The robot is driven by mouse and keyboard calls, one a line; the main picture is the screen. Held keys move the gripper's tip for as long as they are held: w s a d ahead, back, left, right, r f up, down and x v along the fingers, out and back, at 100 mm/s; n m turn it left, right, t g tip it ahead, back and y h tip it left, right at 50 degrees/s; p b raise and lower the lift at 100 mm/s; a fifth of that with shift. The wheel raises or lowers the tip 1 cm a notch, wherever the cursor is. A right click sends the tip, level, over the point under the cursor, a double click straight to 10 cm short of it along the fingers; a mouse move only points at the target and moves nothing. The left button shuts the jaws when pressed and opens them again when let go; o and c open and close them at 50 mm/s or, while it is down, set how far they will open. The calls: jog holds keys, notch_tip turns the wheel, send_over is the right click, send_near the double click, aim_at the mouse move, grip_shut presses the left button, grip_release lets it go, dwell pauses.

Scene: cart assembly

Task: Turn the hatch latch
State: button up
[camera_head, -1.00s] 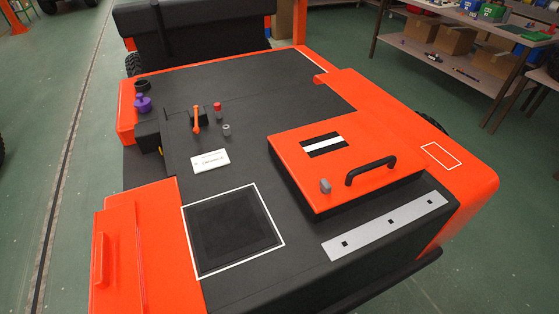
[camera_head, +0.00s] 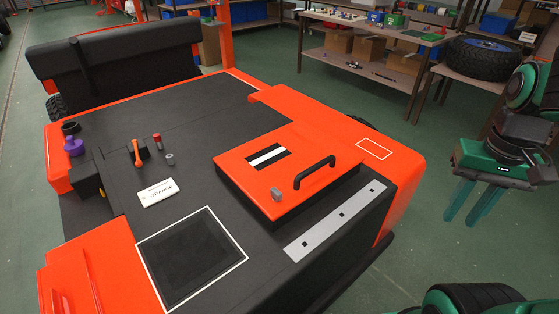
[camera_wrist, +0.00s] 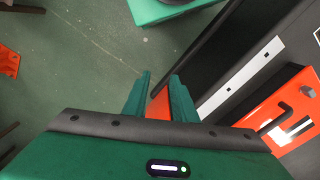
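The orange hatch (camera_head: 235,165) lies closed on the cart's dark top, with a black bar handle (camera_head: 316,170) and a black-and-white striped patch. The small grey latch (camera_head: 277,194) stands at the hatch's near edge, left of the handle. In the wrist view the hatch (camera_wrist: 290,118) is at the right edge, with the latch (camera_wrist: 307,91) at its upper right. My gripper (camera_head: 464,222) hangs to the right of the cart, fingers pointing down, apart and empty. In the wrist view its green fingers (camera_wrist: 158,95) have a gap between them. It is well away from the latch.
A light metal strip (camera_head: 335,220) runs along the cart's edge beside the hatch. An orange lever (camera_head: 138,152), a red-topped knob and a white label plate (camera_head: 158,193) are farther left. Shelves (camera_head: 375,55) and a tyre (camera_head: 484,60) stand behind. Green floor is open right of the cart.

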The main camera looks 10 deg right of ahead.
jog(key=w+a+r+n, duration=0.1)
jog(key=w+a+n, duration=0.2)
jog(key=w+a, duration=0.5)
jog(key=n, duration=0.9)
send_over(277, 190)
jog(key=shift+d+f, duration=0.2)
jog(key=shift+f, duration=0.15)
jog(key=shift+a, duration=0.3)
jog(key=shift+a+f, duration=0.1)
jog(key=shift+f, duration=3.75)
grip_shut()
